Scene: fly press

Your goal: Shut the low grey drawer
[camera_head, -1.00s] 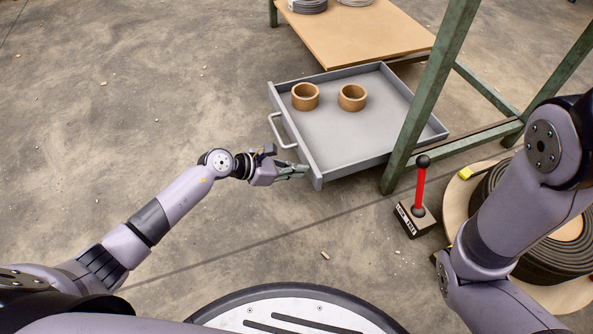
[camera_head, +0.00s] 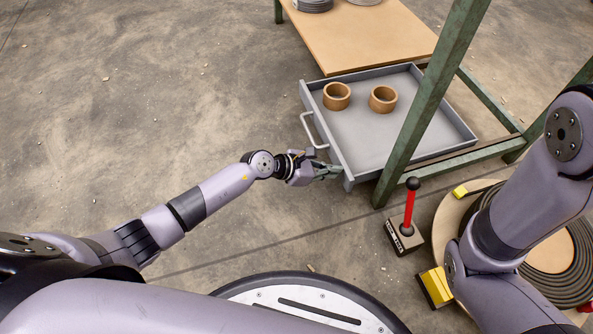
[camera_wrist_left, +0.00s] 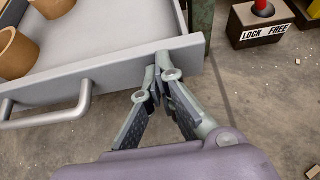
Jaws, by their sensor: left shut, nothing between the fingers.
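The low grey drawer (camera_head: 365,140) is pulled out from under the green-framed bench, its front panel and bar handle (camera_head: 313,131) facing left. My left gripper (camera_head: 338,172) is shut and empty, at the near end of the front panel. In the left wrist view the closed fingertips (camera_wrist_left: 168,75) meet the outer face of the drawer front (camera_wrist_left: 110,78), to the right of the handle (camera_wrist_left: 50,115); they appear to touch it. Two brown rings (camera_head: 337,96) (camera_head: 383,99) lie in the drawer. My right arm shows at the right; its gripper is out of view.
A green post (camera_head: 430,105) stands in front of the drawer's right part. A brown board (camera_head: 365,35) lies above the drawer's far side. Floor at left is clear.

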